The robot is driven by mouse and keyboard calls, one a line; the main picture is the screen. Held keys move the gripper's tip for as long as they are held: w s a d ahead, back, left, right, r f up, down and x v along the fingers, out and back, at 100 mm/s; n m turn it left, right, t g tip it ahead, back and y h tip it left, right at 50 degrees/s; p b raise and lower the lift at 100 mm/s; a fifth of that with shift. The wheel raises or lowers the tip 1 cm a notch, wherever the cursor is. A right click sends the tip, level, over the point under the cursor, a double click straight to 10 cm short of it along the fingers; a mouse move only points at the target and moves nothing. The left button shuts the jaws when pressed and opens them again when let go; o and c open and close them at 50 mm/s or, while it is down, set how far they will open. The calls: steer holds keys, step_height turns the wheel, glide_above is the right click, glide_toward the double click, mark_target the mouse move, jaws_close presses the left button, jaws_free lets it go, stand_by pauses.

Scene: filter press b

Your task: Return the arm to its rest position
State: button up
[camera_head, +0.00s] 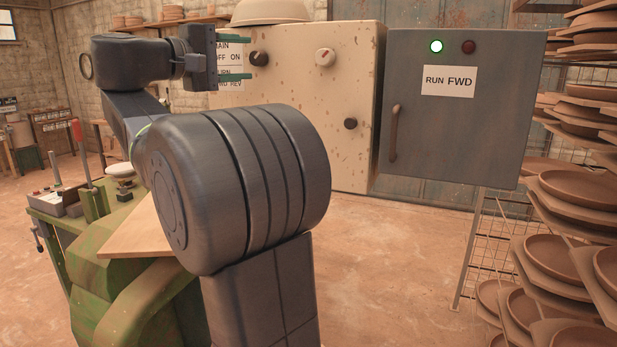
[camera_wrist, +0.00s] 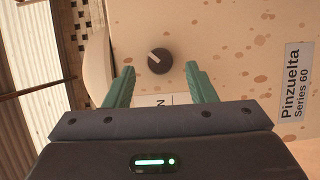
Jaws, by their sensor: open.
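My gripper (camera_head: 243,61) is at the upper left in the head view, at the end of my raised arm. Its two green fingers point right, in front of the spotted beige cabinet (camera_head: 345,140). The fingers are apart with nothing between them. In the wrist view my gripper (camera_wrist: 161,67) shows the same open fingers, with a dark knob (camera_wrist: 159,61) on the cabinet face beyond them. I cannot tell the exact gap to the cabinet. The arm partly hides a white label (camera_head: 228,88) on the cabinet.
A grey door panel (camera_head: 455,130) has a lit white-green lamp (camera_head: 436,46), a dark red lamp (camera_head: 469,47) and a "RUN FWD" label (camera_head: 449,82). A rack of brown dishes (camera_head: 575,190) stands at right. A green machine (camera_head: 120,290) is below my arm. Floor at centre right is clear.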

steer(key=shift+x, duration=1.15)
steer(key=shift+a, duration=0.1)
